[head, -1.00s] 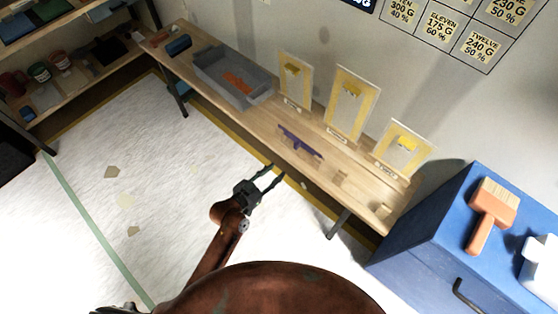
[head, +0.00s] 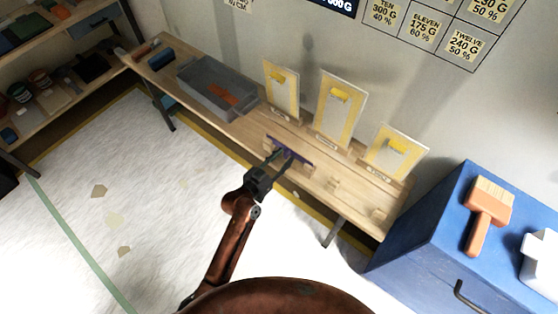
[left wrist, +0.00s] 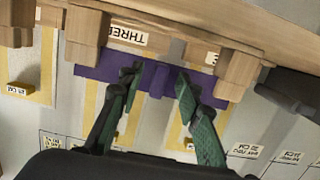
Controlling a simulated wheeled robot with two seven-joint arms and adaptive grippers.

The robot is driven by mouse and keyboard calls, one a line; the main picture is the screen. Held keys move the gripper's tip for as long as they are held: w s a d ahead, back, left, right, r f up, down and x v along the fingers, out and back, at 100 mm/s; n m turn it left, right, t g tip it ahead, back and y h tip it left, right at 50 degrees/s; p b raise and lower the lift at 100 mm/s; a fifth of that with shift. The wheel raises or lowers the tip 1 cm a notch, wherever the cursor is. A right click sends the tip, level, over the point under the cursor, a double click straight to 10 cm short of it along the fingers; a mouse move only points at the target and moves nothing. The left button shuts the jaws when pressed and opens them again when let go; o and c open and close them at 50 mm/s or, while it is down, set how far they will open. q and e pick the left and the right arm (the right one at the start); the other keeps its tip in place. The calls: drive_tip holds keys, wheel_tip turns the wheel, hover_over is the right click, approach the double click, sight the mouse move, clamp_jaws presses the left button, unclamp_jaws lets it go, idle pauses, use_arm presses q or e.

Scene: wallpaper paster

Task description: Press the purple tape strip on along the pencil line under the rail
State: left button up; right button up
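The purple tape strip (head: 295,150) lies at the front of the wooden bench, with a small purple tab at its middle. In the left wrist view the strip (left wrist: 98,76) runs across behind two wooden blocks. My left gripper (head: 281,161) is at the strip, its fingers pointing at it. In the left wrist view my open left gripper (left wrist: 159,79) has one finger on each side of the tab, with gaps between. Three upright boards with yellow borders (head: 340,105) stand behind the strip. I cannot make out a pencil line or rail. My right gripper is out of view.
A grey bin (head: 215,90) with orange pieces stands on the bench (head: 240,126) to the left. A blue cabinet (head: 430,215) with a brush (head: 488,215) on top is at the right. The floor in front of the bench is open.

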sight(283, 147)
use_arm(q)
drive_tip(key=shift+c, duration=0.5)
clamp_jaws()
drive_tip(key=shift+r, duration=0.15)
wheel_tip(283, 147, up, 7)
drive_tip(key=p, duration=0.6)
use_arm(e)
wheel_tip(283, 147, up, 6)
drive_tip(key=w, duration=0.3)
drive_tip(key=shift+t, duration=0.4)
